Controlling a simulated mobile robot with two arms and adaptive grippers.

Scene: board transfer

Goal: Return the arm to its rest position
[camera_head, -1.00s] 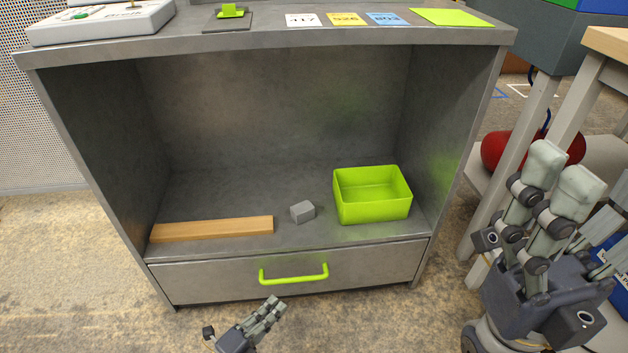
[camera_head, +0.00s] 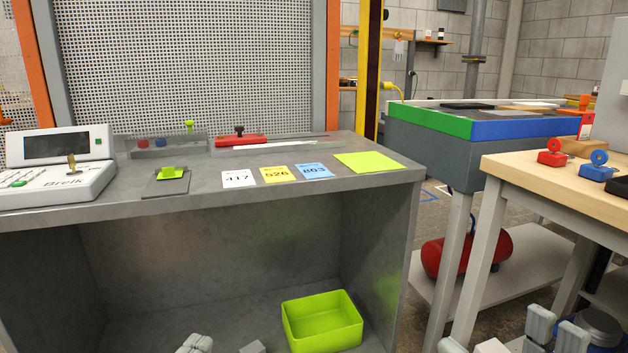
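The fingertips of my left gripper (camera_head: 195,344) show at the bottom edge of the head view, in front of the cabinet and left of the grey block. They are close together, but too little shows to tell whether it is open or shut. My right gripper (camera_head: 515,340) is at the bottom right, in front of the wooden-topped table's legs. Its pale fingertips stand in two groups with a gap between them, and nothing is seen in the gap. The rest of both arms is mostly out of view.
The grey cabinet (camera_head: 130,203) has an open compartment with a lime-green bin (camera_head: 322,322) and a grey block (camera_head: 253,347). Its top carries numbered cards (camera_head: 276,174), a green sheet (camera_head: 368,162) and a device (camera_head: 50,187). A wooden-topped table (camera_head: 556,186) and red tank (camera_head: 466,252) stand right.

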